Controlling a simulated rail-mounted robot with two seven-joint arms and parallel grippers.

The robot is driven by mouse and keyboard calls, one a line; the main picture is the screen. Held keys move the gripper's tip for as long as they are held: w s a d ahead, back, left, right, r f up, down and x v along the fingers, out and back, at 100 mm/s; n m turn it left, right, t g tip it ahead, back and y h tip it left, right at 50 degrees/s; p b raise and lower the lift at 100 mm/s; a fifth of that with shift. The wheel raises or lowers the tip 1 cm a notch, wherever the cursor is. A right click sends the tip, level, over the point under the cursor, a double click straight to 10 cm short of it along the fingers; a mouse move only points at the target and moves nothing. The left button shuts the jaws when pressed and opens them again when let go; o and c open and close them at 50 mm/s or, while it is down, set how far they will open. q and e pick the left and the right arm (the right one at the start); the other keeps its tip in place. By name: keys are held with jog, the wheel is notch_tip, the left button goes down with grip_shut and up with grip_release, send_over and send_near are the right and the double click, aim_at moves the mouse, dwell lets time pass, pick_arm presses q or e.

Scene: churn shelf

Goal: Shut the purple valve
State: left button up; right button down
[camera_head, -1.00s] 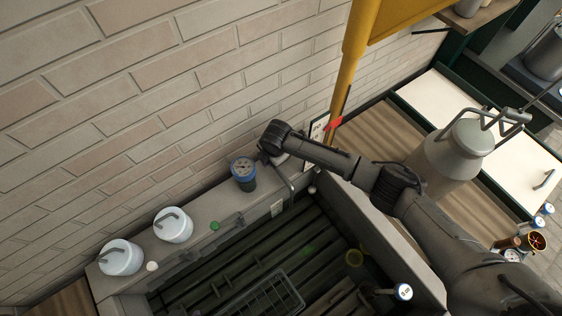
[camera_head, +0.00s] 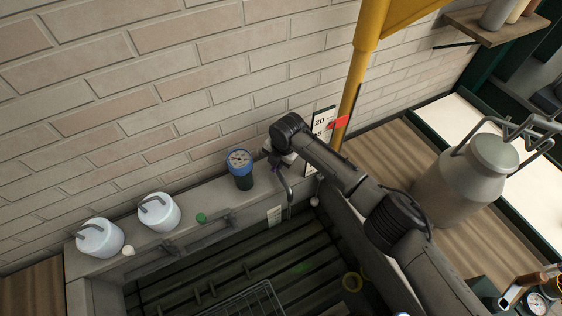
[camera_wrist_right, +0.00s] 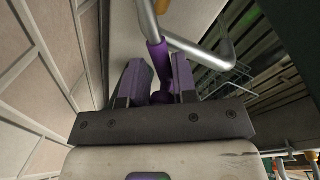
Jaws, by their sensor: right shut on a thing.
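The purple valve (camera_wrist_right: 157,54) shows in the right wrist view as a purple lever beside a bent grey metal pipe (camera_wrist_right: 205,50). My right gripper (camera_wrist_right: 160,82) is shut on the purple lever, with one finger on each side of it. In the head view my right gripper (camera_head: 277,160) is at the back ledge of the trough, just above the tap's bent spout (camera_head: 289,190). The wrist mostly hides the valve there; only a small purple patch shows. My left gripper is not in view.
A blue-rimmed gauge (camera_head: 240,168) stands on the ledge left of my right gripper. Two white lidded jars (camera_head: 100,238) (camera_head: 160,212) stand further left. A numbered sign (camera_head: 319,125) and yellow post (camera_head: 352,90) are at right. A metal churn (camera_head: 478,175) stands beyond my right arm.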

jog(key=shift+f, duration=0.15)
jog(key=c, duration=1.1)
grip_release()
jog(key=r, duration=0.4)
jog(key=s+d+r, duration=0.1)
jog(key=r, duration=0.4)
jog(key=d+r+p, duration=0.1)
jog(key=r, duration=0.3)
jog(key=shift+s+d+r, duration=0.1)
jog(key=shift+s+r, duration=0.2)
jog(key=shift+r, duration=0.1)
